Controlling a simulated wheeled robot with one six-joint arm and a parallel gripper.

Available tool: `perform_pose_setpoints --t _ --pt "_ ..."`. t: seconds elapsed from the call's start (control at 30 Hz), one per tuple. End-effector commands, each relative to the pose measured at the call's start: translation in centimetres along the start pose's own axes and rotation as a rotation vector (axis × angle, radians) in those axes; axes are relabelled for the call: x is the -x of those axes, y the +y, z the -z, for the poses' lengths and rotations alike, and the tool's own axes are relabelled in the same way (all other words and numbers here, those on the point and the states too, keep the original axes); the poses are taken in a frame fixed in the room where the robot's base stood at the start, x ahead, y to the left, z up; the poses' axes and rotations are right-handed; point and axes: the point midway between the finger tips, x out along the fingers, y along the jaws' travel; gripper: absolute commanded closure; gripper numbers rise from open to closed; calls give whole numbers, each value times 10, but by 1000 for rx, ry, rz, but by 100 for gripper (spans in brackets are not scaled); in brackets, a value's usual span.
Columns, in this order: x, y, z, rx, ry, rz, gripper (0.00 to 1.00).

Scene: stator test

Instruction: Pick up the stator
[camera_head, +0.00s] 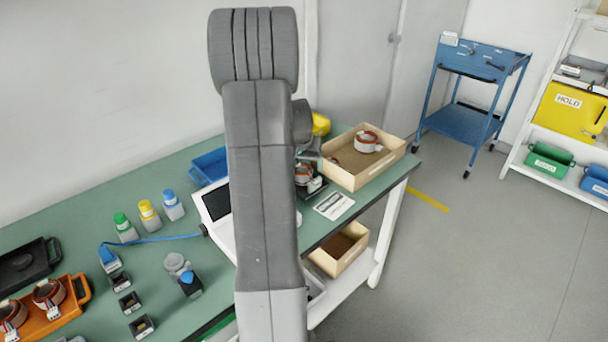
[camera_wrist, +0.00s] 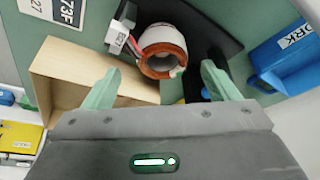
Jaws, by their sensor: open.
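In the wrist view, a stator (camera_wrist: 165,38) with a white and grey ring body and a copper-coloured winding rests on a black base. A white connector with coloured wires sits at its left. My gripper (camera_wrist: 162,69) is open, its two pale green fingers apart. The stator shows between and beyond the fingertips; I see no contact. In the head view, this stator (camera_head: 303,174) shows partly beside my arm, which hides much of it and most of my gripper. Another stator (camera_head: 367,141) lies in the wooden tray, and two more (camera_head: 48,293) are in the orange tray.
The wooden tray (camera_head: 345,178) stands close to the right of the black base; it also shows in the wrist view (camera_wrist: 85,68). A blue bin (camera_wrist: 285,50) is on the other side. A printed card (camera_head: 334,205) lies near the table edge. Several bottles stand left.

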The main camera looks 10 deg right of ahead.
Motion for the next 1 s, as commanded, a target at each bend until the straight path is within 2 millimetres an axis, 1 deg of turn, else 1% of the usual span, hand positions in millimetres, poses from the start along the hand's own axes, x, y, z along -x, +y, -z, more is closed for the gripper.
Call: perform_pose_setpoints --t 0.2,0.3,0.43,0.63,0.93,1.0 --pt "-30 -3 -2 2 -4 -1 19" --pt "-40 -3 -2 2 -3 -1 19" --pt "-46 -3 -2 1 -2 0 19" --pt "-46 -3 -2 1 -1 0 19" --pt "-45 -3 -2 1 -1 0 78" --pt "-45 -3 -1 1 0 0 78"
